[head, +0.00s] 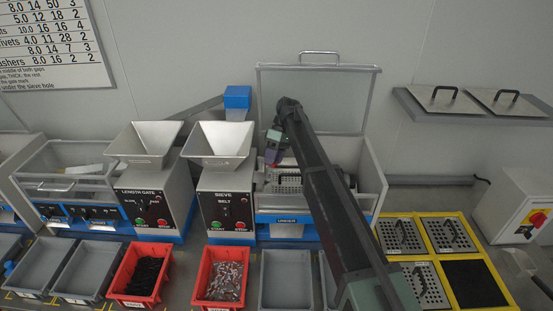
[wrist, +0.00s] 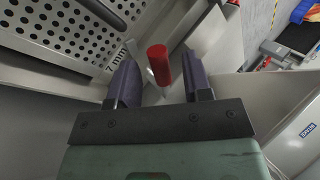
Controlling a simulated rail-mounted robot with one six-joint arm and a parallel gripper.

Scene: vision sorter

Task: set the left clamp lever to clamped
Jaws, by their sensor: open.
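The clamp lever (wrist: 158,66) has a red cylindrical grip on a thin pale stem. In the wrist view it stands between the two dark purple fingers of my gripper (wrist: 160,80), with a gap showing on each side. In the head view my gripper (head: 273,150) is inside the open sieve housing, at its left side, and a bit of red shows by the fingers. The perforated sieve plate (wrist: 62,32) lies beside the lever. I cannot tell which of its settings the lever is in. The right clamp lever is not clearly seen behind my arm.
The housing's clear lid (head: 335,95) is raised behind my arm. The sieve hopper (head: 220,140) stands close on the left. Red bins (head: 140,272) and grey bins are in front. A yellow rack (head: 408,258) holds perforated plates at the right.

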